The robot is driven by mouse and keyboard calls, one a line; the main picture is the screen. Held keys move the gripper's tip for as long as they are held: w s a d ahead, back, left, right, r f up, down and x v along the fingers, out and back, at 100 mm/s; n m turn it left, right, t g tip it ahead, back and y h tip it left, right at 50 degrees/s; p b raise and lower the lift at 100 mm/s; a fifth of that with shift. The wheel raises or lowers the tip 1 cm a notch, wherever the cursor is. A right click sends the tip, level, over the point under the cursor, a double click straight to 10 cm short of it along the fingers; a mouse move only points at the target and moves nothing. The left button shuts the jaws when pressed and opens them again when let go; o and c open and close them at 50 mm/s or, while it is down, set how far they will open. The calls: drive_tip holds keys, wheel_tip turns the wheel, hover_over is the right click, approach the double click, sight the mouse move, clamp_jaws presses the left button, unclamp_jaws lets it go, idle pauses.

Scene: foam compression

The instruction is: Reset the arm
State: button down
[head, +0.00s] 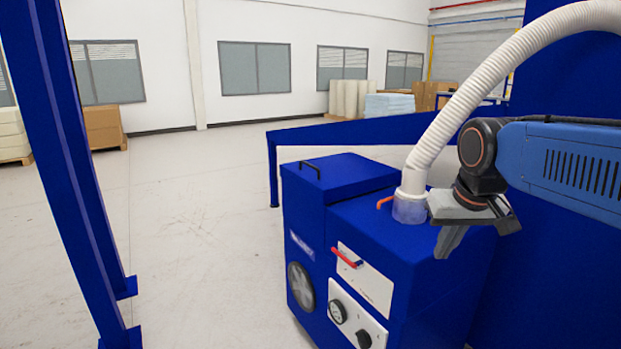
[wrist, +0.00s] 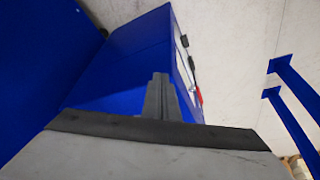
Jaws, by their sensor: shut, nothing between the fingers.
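My gripper (head: 449,243) hangs from my blue arm at the right of the head view, with its fingers pointing down. It appears in front of and over the right part of the blue machine (head: 340,215). In the wrist view the grey fingers (wrist: 160,98) are together in the middle, shut with nothing between them. The blue machine also shows behind them in the wrist view (wrist: 125,65). From this angle I cannot tell how far the fingers are above the machine's top.
A white corrugated hose (head: 455,110) rises from a clear collar on the machine, close beside my gripper. The machine has a red-handled panel (head: 347,257) and dials on its front. A blue frame post (head: 75,170) stands at left. Open floor (head: 200,220) lies between.

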drive_tip(key=s+d+f, duration=0.1)
drive_tip(key=s+f, duration=1.2)
drive_tip(key=s, duration=0.3)
drive_tip(key=shift+d+t, duration=0.3)
drive_tip(key=shift+d, duration=0.05)
drive_tip(key=c, duration=2.5)
unclamp_jaws()
